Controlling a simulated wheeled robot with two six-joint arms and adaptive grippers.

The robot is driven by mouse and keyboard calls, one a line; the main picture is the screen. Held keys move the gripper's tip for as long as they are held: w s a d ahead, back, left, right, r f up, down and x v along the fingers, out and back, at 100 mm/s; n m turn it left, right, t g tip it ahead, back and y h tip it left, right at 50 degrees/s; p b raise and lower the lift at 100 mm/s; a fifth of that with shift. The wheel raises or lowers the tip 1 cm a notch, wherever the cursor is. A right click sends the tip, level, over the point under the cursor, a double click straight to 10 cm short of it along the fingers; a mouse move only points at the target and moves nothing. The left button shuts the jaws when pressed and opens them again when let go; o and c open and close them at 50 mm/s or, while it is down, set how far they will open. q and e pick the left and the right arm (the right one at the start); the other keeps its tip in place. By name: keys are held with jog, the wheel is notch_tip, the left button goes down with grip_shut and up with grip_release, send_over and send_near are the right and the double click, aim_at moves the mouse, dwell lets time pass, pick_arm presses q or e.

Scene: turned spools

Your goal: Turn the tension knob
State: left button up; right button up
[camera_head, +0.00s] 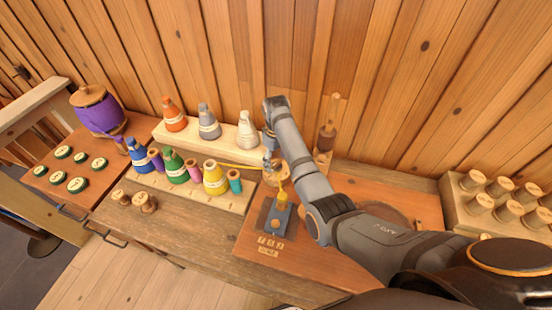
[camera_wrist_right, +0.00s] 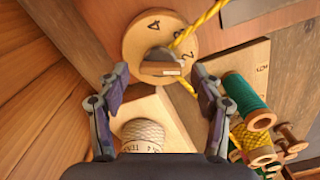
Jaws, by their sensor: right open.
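The tension knob (camera_wrist_right: 161,66) is a small grey grip at the middle of a round wooden dial (camera_wrist_right: 145,24) marked with numbers, in the right wrist view. In the head view the dial (camera_head: 283,180) is partly hidden behind my right gripper (camera_head: 270,158). My right gripper's two fingers (camera_wrist_right: 160,76) are open, one on each side of the knob in the wrist picture. I see no contact with it. A yellow twisted thread (camera_wrist_right: 198,24) runs across the dial. My left gripper is not in view.
Cone spools, including a white one (camera_head: 248,131), stand on stepped wooden racks to the left. A brown-tipped spindle (camera_head: 327,135) rises behind the arm. A block with several wooden pegs (camera_head: 505,193) is at right.

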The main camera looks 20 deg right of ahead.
jog(key=shift+c, duration=0.4)
jog(key=c, duration=1)
jog(key=shift+c, duration=0.3)
jog(key=shift+r+m+p, duration=0.2)
jog(key=shift+m+p, duration=0.2)
jog(key=shift+p, duration=0.35)
jog(key=m+p, duration=0.3)
jog(key=shift+r, duration=0.1)
jog(key=m+p, duration=0.3)
jog(key=shift+d, duration=0.15)
jog(key=shift+f+m+p, duration=0.2)
jog(key=shift+m+p, duration=0.3)
jog(key=shift+m, duration=1.2)
